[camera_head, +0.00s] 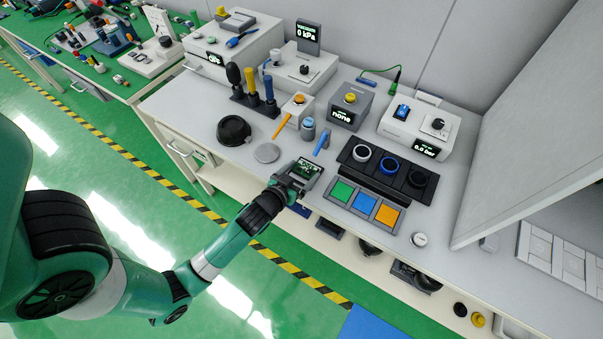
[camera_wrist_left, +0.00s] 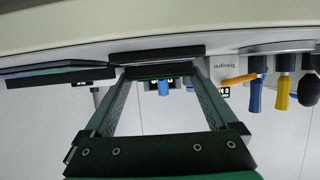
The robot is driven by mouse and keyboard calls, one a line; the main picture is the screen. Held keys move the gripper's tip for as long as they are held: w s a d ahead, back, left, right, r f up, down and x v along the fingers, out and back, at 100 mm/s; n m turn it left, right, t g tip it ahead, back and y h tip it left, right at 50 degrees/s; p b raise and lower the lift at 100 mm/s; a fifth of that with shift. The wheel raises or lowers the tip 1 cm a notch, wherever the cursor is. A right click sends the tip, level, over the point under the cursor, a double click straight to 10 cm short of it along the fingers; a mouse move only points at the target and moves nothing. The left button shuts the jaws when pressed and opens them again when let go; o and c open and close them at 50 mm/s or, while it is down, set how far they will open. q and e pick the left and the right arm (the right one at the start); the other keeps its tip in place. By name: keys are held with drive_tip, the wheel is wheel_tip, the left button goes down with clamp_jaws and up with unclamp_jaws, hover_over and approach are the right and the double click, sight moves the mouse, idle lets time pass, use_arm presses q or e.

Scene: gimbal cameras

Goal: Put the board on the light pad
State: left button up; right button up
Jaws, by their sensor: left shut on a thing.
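The board (camera_head: 306,168), a small green circuit board with dark parts, is at the front of the bench in the head view. My left gripper (camera_head: 294,183) is shut on it from the near side. In the left wrist view a dark, thin edge (camera_wrist_left: 157,55) lies across my fingertips, and the board's face is hidden. A grey surface shows around the board, and I cannot tell whether the board touches it. Green (camera_head: 342,192), blue (camera_head: 363,203) and orange (camera_head: 387,215) square pads sit in a grey tray right of the board. I cannot tell which is the light pad. My right gripper is not in view.
A black holder with three round rings (camera_head: 388,168) stands behind the pads. Boxes with displays line the back. A slanted grey panel (camera_head: 530,120) stands at right.

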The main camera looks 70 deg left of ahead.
use_arm(q)
drive_tip(key=o, duration=1)
drive_tip(key=shift+f, duration=0.1)
drive_tip(key=shift+r, duration=0.25)
drive_tip(key=p+v, duration=0.1)
drive_tip(key=v, duration=1.1)
drive_tip(key=shift+p, duration=0.4)
drive_tip(key=shift+w, duration=0.1)
